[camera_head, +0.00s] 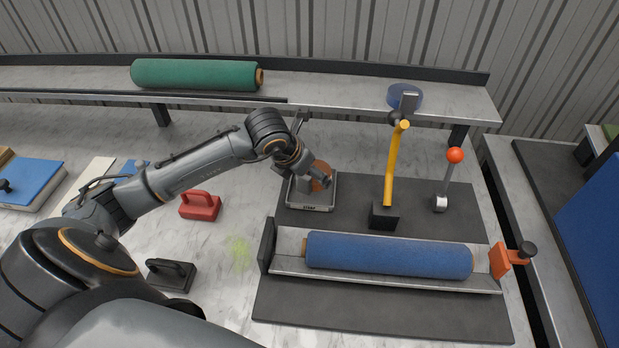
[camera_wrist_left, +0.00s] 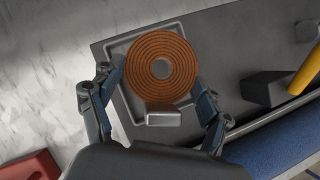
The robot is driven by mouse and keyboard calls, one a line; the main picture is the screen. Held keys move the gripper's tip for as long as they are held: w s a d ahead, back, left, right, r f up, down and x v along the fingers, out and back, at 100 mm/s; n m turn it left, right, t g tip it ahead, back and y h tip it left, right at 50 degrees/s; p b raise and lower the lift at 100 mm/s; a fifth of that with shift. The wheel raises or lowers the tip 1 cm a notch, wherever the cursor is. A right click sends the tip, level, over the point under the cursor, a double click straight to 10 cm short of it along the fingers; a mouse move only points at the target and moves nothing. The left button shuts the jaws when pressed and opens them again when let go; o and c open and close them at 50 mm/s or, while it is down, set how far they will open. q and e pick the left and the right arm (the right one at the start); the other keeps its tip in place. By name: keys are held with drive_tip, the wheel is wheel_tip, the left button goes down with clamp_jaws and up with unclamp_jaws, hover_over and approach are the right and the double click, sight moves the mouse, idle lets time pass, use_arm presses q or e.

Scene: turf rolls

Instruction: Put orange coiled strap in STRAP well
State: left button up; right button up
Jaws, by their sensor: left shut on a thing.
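The orange coiled strap (camera_wrist_left: 162,65) is a flat round spiral with a pale hub. In the wrist view it sits between the two fingers of my left gripper (camera_wrist_left: 160,88), which is shut on it. In the head view the strap (camera_head: 322,173) is partly hidden by my left gripper (camera_head: 314,180). The STRAP well (camera_head: 311,208) is a shallow grey tray with a small label on its front, directly below the gripper. In the wrist view the well's rim (camera_wrist_left: 118,98) shows around the coil's left side. Whether the strap touches the well floor I cannot tell.
Right of the well stand a yellow lever (camera_head: 392,165) and a red-knobbed lever (camera_head: 448,180). A blue roll (camera_head: 388,254) lies in a cradle in front. A red block (camera_head: 200,206) sits to the left. A green roll (camera_head: 195,74) lies on the back shelf.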

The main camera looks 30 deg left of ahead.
use_arm(q)
wheel_tip(320, 180, down, 2)
drive_tip(key=shift+f+p, duration=0.2)
drive_tip(key=shift+p, duration=0.4)
drive_tip(key=shift+f, duration=0.4)
drive_tip(key=shift+f, duration=0.15)
drive_tip(key=o, duration=1.2)
drive_tip(key=shift+o, duration=0.2)
